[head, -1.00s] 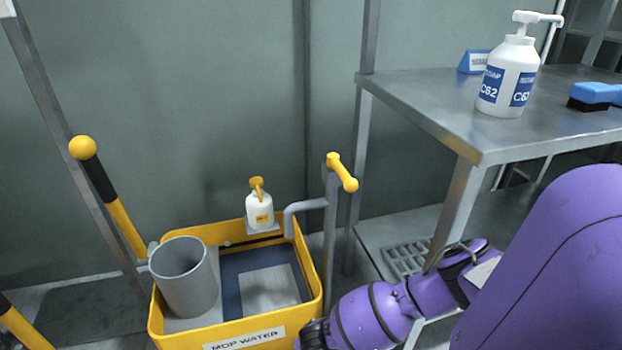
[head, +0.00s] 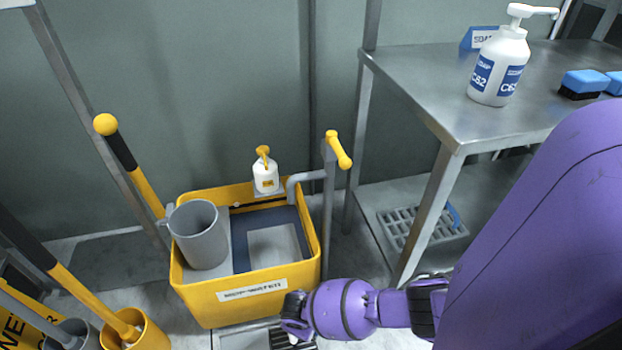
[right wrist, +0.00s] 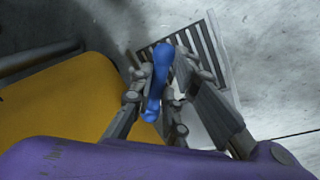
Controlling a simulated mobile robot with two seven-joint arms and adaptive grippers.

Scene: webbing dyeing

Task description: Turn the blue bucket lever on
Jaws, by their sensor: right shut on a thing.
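A yellow bucket (head: 193,303) marked "MOP WATER" stands on the floor in the head view. A yellow surface (right wrist: 60,105), likely its side, fills the left of the right wrist view. My right gripper (right wrist: 165,85) is shut on a slim blue lever (right wrist: 161,70), which lies between its fingers. In the head view my right gripper (head: 292,325) is low by the bucket's front right corner, and the lever cannot be made out there. What the lever is fixed to is hidden. My left gripper is out of view.
A floor grate (right wrist: 180,50) lies below the gripper. A grey pitcher (head: 199,237), a small white pump bottle (head: 266,178) and a yellow-handled post (head: 329,195) are at the bucket. A steel table (head: 425,90) stands right; mops in smaller buckets (head: 148,330) stand left.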

